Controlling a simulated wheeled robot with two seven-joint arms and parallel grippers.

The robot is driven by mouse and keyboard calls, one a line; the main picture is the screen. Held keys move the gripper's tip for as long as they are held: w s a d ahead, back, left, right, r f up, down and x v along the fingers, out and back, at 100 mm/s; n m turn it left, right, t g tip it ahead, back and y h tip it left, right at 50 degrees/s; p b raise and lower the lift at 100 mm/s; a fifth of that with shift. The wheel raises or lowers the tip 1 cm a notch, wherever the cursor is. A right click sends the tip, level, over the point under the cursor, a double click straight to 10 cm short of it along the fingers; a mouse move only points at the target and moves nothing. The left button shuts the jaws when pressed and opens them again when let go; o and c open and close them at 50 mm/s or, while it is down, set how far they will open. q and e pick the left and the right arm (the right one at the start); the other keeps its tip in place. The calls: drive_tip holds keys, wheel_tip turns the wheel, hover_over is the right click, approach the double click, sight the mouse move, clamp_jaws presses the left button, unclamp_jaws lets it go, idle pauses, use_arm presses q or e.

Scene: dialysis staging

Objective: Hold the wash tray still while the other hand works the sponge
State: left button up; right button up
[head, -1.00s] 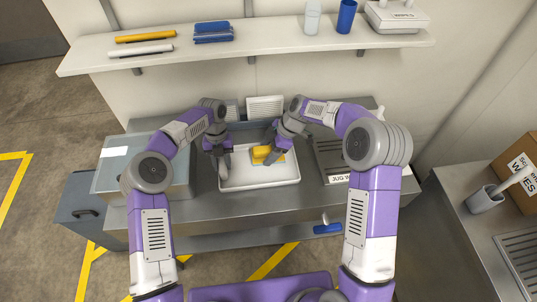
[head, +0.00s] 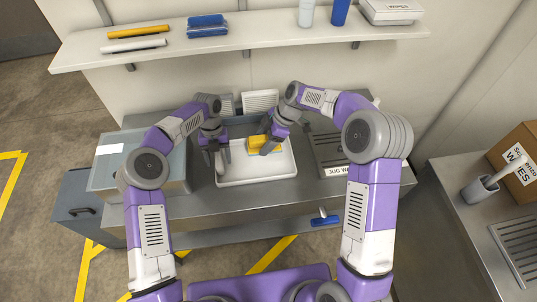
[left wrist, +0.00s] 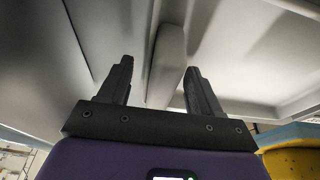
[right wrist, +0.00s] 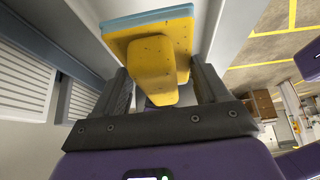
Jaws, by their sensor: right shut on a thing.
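The white wash tray (head: 257,182) sits on the steel counter. My left gripper (head: 218,161) is at its left rim. In the left wrist view its two fingers (left wrist: 160,80) stand apart on either side of the tray's wall (left wrist: 168,55), with gaps showing. My right gripper (head: 270,135) is shut on the yellow sponge (head: 258,144) at the back of the tray. In the right wrist view the sponge (right wrist: 150,50) has a blue face and its narrower part sits between the fingers (right wrist: 165,85). I cannot tell whether the sponge touches the tray.
A grey box (head: 115,172) stands left of the tray. A drain rack with a label (head: 345,172) lies to its right. A shelf (head: 245,38) with several items runs above the back.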

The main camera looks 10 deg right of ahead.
use_arm(q)
drive_tip(key=shift+o, duration=1.1)
drive_tip(key=shift+r+p, duration=2.95)
drive_tip(key=shift+r, duration=1.15)
use_arm(e)
drive_tip(key=shift+r, duration=2.95)
